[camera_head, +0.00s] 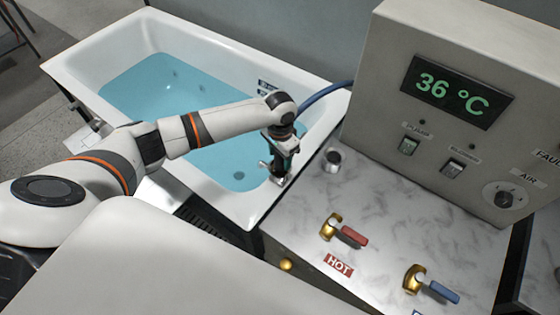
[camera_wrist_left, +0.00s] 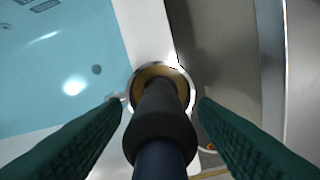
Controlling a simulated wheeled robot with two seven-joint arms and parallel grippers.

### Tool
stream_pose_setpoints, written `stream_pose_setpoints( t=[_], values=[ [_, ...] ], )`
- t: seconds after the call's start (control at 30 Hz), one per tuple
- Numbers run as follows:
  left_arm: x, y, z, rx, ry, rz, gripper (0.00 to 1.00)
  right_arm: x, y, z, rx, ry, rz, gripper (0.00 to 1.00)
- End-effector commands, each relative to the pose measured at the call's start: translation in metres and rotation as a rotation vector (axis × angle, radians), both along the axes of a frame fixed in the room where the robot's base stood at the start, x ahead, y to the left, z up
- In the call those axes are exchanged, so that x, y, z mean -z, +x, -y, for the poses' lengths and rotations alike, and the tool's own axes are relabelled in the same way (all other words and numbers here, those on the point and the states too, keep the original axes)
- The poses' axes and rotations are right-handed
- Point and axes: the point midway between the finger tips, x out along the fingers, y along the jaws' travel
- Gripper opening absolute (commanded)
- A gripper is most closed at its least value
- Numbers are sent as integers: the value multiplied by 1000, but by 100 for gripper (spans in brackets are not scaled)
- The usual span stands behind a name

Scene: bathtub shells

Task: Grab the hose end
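The hose end (camera_wrist_left: 160,128) is a thick black sleeve in the left wrist view. Its narrower tip stands in a round metal and brass ring (camera_wrist_left: 163,75) at the tub's rim. The dark blue hose continues toward the camera, and a blue stretch (camera_head: 325,92) shows in the head view, running to the control box. My left gripper (camera_head: 278,170) points down over the tub's near right corner. Its green fingers (camera_wrist_left: 160,106) are open, one on each side of the sleeve, with small gaps visible. In the head view the hose end is mostly hidden by the gripper. My right gripper is out of view.
The white bathtub (camera_head: 95,52) holds blue water. A grey control box (camera_head: 380,80) reading 36 °C stands close to the right. The marble counter (camera_head: 300,205) carries a red-handled valve (camera_head: 345,232), a blue-handled valve (camera_head: 430,285) and a small metal cup-like fitting (camera_head: 332,160).

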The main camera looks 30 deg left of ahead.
Motion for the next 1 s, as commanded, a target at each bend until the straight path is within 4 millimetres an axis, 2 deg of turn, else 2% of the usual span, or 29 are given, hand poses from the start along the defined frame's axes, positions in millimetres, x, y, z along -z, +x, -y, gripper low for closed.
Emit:
stream_pose_setpoints(
  t=[0.03, 0.3, 0.53, 0.63, 1.0],
  values=[
    [0, 0, 0, 0, 0, 0, 45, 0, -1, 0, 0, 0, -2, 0],
    [-1, 0, 0, -1, 0, 1, 3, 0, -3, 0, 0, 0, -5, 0],
    [-3, 1, 0, -1, -1, 2, 3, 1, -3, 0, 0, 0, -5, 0],
    [-11, 1, -1, -1, -1, 2, 3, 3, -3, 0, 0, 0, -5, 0],
    [-81, 1, 0, 0, -2, 5, 3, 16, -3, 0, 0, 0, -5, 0]
  ],
)
